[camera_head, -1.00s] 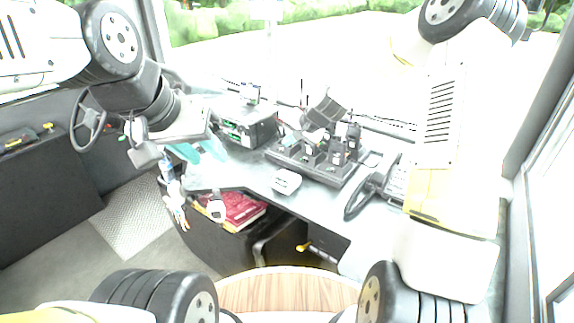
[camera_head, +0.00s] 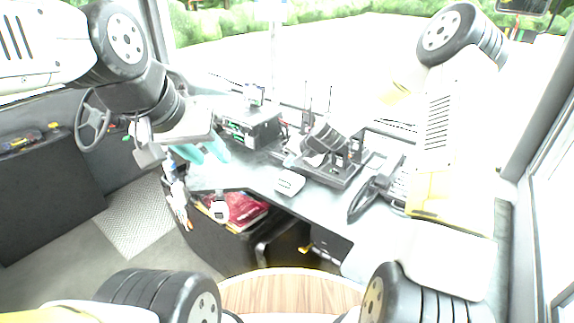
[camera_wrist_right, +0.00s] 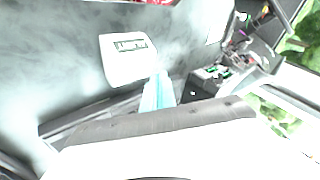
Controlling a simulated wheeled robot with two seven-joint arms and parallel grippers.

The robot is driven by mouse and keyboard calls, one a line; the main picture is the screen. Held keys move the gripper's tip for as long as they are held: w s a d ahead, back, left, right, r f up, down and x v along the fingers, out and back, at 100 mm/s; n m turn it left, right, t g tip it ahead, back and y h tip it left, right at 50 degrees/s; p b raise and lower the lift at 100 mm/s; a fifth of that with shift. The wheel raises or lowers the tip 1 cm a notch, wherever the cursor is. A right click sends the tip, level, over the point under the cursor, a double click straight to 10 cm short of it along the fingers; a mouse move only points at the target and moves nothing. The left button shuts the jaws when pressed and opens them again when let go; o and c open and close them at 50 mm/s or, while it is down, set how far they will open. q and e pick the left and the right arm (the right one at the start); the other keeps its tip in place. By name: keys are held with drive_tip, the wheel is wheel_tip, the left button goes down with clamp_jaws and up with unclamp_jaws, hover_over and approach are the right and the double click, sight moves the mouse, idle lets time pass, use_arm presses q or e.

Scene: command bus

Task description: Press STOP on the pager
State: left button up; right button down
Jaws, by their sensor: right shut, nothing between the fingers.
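The pager (camera_head: 289,182) is a small white device lying on the grey desk near its front edge. In the right wrist view the pager (camera_wrist_right: 126,66) shows a small dark display; no STOP label is readable. My right gripper (camera_wrist_right: 158,78) is shut and empty, its pale blue fingertips just beside the pager's lower right corner in that view; I cannot tell whether they touch it. In the head view my right wrist hangs above the desk behind the pager, fingertips hard to make out. My left gripper (camera_head: 203,151) has teal fingers apart and empty over the desk's left part.
A dark box with green lights (camera_head: 248,126) stands behind. Red binders (camera_head: 240,207) sit below the desk edge.

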sight(291, 176)
drive_tip(key=shift+s+a+f, duration=0.1)
drive_tip(key=shift+s+f, duration=0.05)
drive_tip(key=shift+f, duration=0.6)
drive_tip(key=shift+f, duration=0.15)
idle(1.4)
drive_tip(key=shift+f, duration=0.25)
drive_tip(key=shift+s+f, duration=0.1)
drive_tip(key=shift+f, duration=0.2)
idle(0.6)
drive_tip(key=shift+r, duration=0.75)
drive_tip(key=shift+w+d+r, duration=0.1)
drive_tip(key=shift+w+r, duration=0.05)
drive_tip(key=shift+r, duration=0.65)
drive_tip(key=shift+w+d+r, duration=0.1)
drive_tip(key=shift+w+r, duration=0.05)
drive_tip(key=shift+r, duration=0.7)
drive_tip(key=shift+w+d+r, duration=0.1)
drive_tip(key=shift+w+r, duration=0.05)
drive_tip(key=shift+r, duration=0.65)
